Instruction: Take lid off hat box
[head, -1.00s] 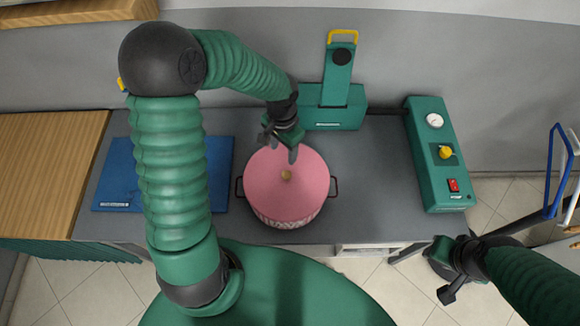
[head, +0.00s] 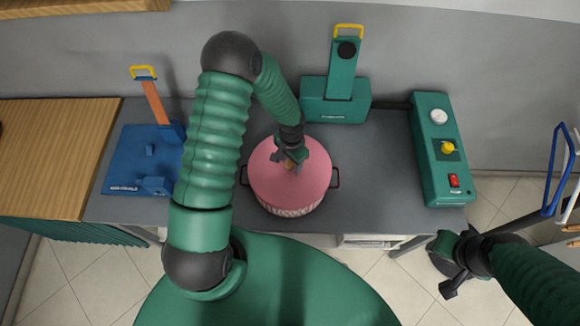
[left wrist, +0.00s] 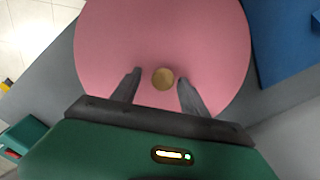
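The hat box (head: 290,210) is round with a patterned side and dark side handles, and stands on the grey counter. Its pink lid (head: 267,184) is on top, with a small round brass-coloured knob at the centre. The knob also shows in the left wrist view (left wrist: 163,78). My left gripper (head: 289,164) is over the lid at the knob. In the left wrist view its two fingers are apart, one on each side of the knob, with gaps visible. My right gripper (head: 450,270) is away at the lower right, off the counter; its finger opening is unclear.
A blue device (head: 125,170) with an upright handle stands left on the counter (head: 380,175). A green press (head: 335,105) is behind the box. A green control unit (head: 440,160) with a gauge stands at the right. Counter space between box and control unit is clear.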

